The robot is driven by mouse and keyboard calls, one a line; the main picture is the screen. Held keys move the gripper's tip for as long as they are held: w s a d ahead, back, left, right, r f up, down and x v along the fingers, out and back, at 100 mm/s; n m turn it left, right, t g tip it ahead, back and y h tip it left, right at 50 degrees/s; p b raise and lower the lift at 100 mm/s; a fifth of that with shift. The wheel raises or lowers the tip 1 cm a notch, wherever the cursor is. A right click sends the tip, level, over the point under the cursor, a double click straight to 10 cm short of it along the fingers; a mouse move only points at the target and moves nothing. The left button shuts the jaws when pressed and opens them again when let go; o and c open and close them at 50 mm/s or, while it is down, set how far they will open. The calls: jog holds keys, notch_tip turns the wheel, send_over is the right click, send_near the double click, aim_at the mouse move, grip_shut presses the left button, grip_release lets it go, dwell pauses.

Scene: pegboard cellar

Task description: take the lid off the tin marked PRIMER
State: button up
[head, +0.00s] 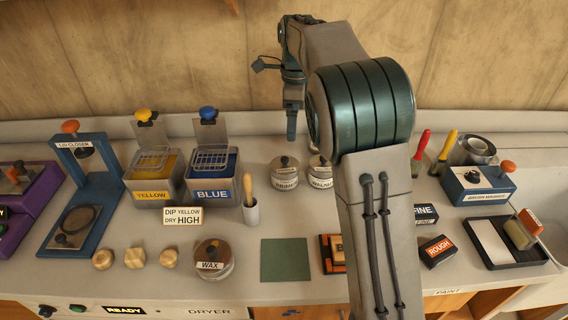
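Two small grey tins with knobbed lids stand side by side at the back middle of the counter. The left tin (286,173) has a label that seems to read PRIMER, though the print is small. Its lid (285,163) is on. The right tin (320,171) also has its lid on; its label is hard to read and my arm partly hides the tin. A third lidded tin, marked WAX (213,260), stands nearer the front. My gripper (291,135) points down above and behind the left tin, apart from it. I see it edge-on, so its opening does not show.
A green mat (285,259) lies bare at front middle. Yellow (152,179) and blue (212,179) dip tanks and a blue lid closer (80,190) stand further left. My arm hides part of the counter's right half.

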aim_at(285, 158)
jog(key=shift+m, duration=0.8)
jog(key=f, duration=0.5)
jog(key=w+a+f, duration=0.1)
jog(key=f, duration=0.4)
jog(key=w+a+f+p, duration=0.1)
jog(key=f, duration=0.3)
jog(key=shift+f, duration=0.4)
jog(key=c, duration=0.9)
